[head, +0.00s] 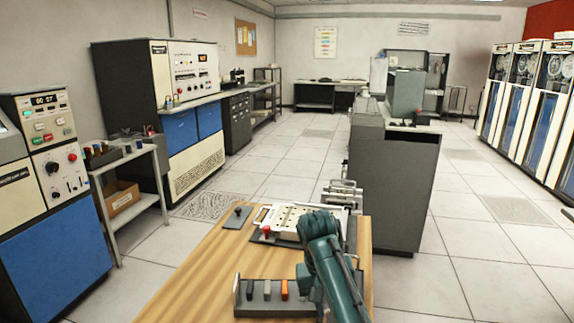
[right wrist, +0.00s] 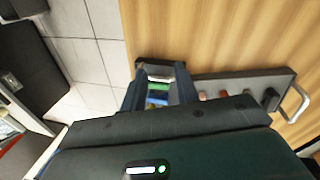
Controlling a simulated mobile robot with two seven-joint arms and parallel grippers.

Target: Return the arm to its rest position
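My right arm comes in from the bottom of the head view and bends down over the right end of a grey rack (head: 262,311) on the wooden table. The rack holds a black piece (head: 250,290), a grey piece (head: 267,290) and an orange piece (head: 284,289). In the right wrist view my right gripper (right wrist: 160,92) has its two dark fingers spread apart. Green and blue pieces (right wrist: 157,98) show in the gap between them, at the rack's end. I cannot tell whether the fingers touch anything. My left gripper is not in view.
A beige device (head: 285,215) with a red knob stands on the wooden table (head: 215,262) behind the rack. A small grey piece (head: 238,217) lies left of it. A dark cabinet (head: 392,190) stands beyond the table. The table's left part is clear.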

